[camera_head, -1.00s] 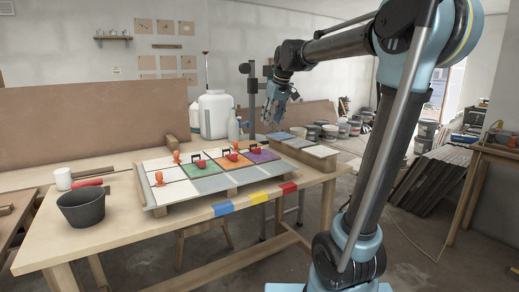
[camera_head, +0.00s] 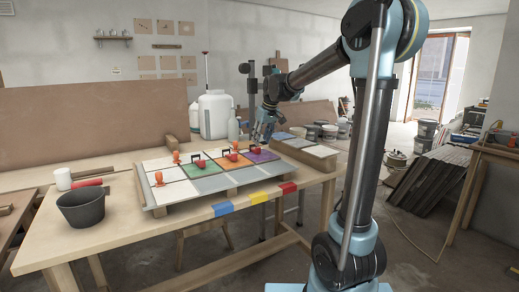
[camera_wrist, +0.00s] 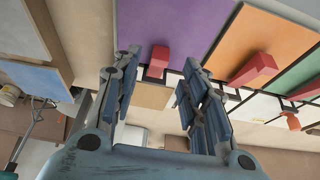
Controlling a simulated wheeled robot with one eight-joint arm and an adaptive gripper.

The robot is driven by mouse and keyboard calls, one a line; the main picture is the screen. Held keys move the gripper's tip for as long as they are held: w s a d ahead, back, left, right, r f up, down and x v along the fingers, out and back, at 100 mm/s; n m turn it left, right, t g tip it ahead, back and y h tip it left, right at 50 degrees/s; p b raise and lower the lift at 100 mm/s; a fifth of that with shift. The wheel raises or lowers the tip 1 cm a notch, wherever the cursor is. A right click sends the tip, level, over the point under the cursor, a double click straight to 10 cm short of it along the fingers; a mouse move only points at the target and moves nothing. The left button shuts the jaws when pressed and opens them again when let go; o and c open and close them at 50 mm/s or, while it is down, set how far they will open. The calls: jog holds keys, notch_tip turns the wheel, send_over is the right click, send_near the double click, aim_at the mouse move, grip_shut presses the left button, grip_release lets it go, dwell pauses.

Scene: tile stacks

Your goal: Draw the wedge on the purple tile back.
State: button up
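The purple tile (camera_head: 265,155) lies at the right of the back row on the tile board; in the wrist view it fills the upper middle (camera_wrist: 175,22). A red wedge (camera_wrist: 158,57) sits at its edge in the wrist view, next to a dark clip. My gripper (camera_wrist: 160,74) is open. Its two fingers stand on either side of the wedge in the picture, with gaps visible on both sides. In the head view my gripper (camera_head: 264,130) hangs just above the purple tile and partly hides the wedge there.
An orange tile (camera_wrist: 254,42) and a green tile (camera_wrist: 305,72), each with a red wedge, lie beside the purple one. Orange knobs (camera_head: 159,178) stand on white tiles to the left. A tile-topped box (camera_head: 318,151) is close on the right. A bottle (camera_head: 233,126) stands behind.

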aim_at(259, 148)
jog(key=shift+x, duration=2.65)
grip_shut()
